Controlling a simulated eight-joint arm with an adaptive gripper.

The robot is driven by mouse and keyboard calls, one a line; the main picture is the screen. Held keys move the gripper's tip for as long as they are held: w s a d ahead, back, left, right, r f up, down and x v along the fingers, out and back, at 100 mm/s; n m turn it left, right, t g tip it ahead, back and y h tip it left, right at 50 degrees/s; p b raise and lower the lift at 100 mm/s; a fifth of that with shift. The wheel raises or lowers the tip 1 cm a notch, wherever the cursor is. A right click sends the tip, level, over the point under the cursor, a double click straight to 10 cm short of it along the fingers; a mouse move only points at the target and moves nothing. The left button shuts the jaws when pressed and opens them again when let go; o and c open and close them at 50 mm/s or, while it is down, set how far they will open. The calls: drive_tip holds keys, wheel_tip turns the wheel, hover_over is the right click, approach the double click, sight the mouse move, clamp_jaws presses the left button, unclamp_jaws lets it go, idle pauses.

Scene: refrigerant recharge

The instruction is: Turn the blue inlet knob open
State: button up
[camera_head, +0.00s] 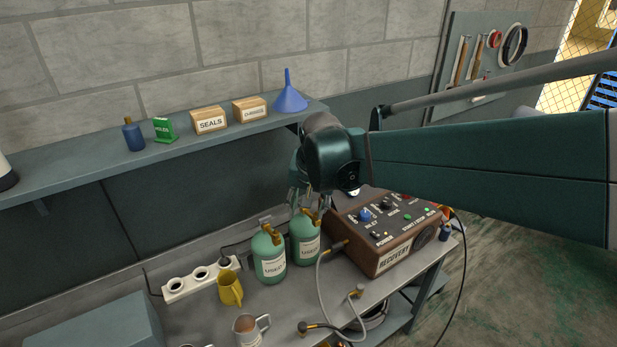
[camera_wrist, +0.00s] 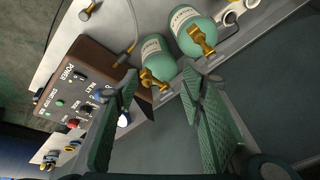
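The blue inlet knob (camera_head: 364,215) sits on the sloped top panel of the brown recovery machine (camera_head: 395,253). In the wrist view the knob (camera_wrist: 102,95) shows beside the left finger, which partly overlaps that part of the panel. My gripper (camera_wrist: 160,82) is open and empty, its two green fingers wide apart. In the head view my gripper (camera_head: 303,199) hangs above the green cylinders, left of the knob and apart from it. It is small and partly hidden there.
Two green refrigerant cylinders (camera_head: 269,258) (camera_head: 304,238) with brass valves stand left of the machine. A hose (camera_head: 322,285) runs along the machine's left side. A yellow mug (camera_head: 229,289) and a power strip (camera_head: 195,282) are farther left. A shelf (camera_head: 75,163) runs above the bench.

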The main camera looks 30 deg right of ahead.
drive_tip(key=w+d+f+m+g+p, duration=0.1)
drive_tip(key=w+d+f+m+p, duration=0.15)
drive_tip(key=d, duration=0.55)
drive_tip(key=w+d+f+m+g+p, duration=0.1)
drive_tip(key=w+d+m+p, duration=0.1)
drive_tip(key=d+m, duration=0.35)
drive_tip(key=m+g+y+p, duration=0.1)
drive_tip(key=m+g+p, duration=0.1)
drive_tip(key=m+p, duration=0.1)
approach(366, 213)
drive_tip(key=shift+a+f, duration=0.1)
drive_tip(key=shift+a, duration=0.15)
drive_tip(key=shift+s+d+f, duration=0.1)
drive_tip(key=shift+d+f, duration=0.2)
drive_tip(key=shift+d, duration=0.05)
drive_tip(key=shift+f, duration=0.15)
drive_tip(key=shift+f, duration=3.75)
drive_tip(key=c, duration=0.9)
